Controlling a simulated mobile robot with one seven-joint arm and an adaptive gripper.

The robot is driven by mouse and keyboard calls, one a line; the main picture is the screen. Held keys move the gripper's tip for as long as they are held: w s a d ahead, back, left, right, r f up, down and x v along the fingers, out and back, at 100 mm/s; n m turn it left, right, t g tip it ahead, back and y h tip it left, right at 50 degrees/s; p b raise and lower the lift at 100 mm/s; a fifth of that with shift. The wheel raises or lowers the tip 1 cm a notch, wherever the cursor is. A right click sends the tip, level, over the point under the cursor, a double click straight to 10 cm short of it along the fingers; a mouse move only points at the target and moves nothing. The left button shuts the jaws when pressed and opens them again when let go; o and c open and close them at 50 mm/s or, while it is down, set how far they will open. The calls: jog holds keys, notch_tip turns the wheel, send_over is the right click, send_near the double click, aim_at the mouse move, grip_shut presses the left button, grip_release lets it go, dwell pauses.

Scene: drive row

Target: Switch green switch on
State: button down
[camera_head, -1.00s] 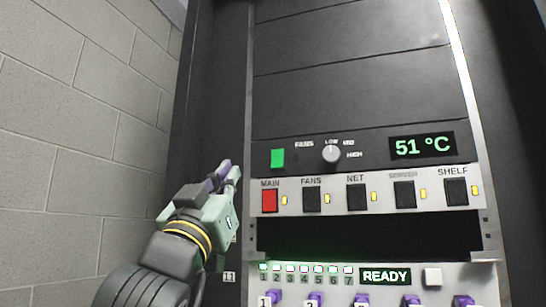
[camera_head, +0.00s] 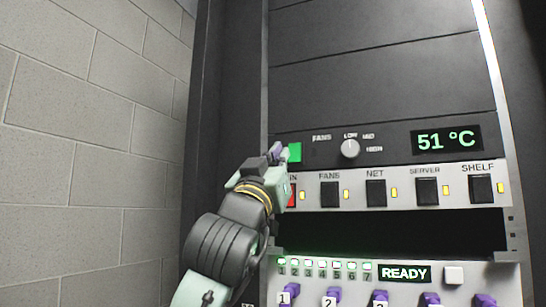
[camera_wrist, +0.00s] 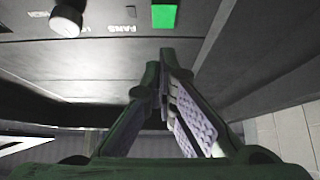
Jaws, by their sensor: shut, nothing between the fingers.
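The green switch (camera_head: 295,152) is a small bright green rectangle on the dark upper panel, left of the fan knob. My gripper (camera_head: 281,152) is shut and empty, with its fingertips at the left edge of the green switch in the head view. In the wrist view the green switch (camera_wrist: 164,16) lies just beyond the closed fingertips (camera_wrist: 167,54), and a small gap shows between them in the picture. I cannot tell whether they touch the panel. My gripper covers part of the red MAIN switch (camera_head: 291,194) below.
A round grey fan knob (camera_head: 350,148) and a display reading 51 °C (camera_head: 446,140) sit to the right. Black switches (camera_head: 376,193) line the white strip below. A dark open slot (camera_head: 390,233) and a READY display (camera_head: 404,273) are lower. A block wall (camera_head: 90,150) stands left.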

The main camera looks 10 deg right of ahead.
aim_at(296, 147)
jog(key=w+d+p, duration=0.1)
jog(key=w+d, duration=0.1)
jog(key=w, duration=0.1)
jog(key=w+d+r+p, duration=0.1)
jog(key=w, duration=0.1)
jog(key=shift+d+r+p, duration=0.1)
jog(key=shift+d+p, duration=0.1)
jog(key=shift+p, duration=0.1)
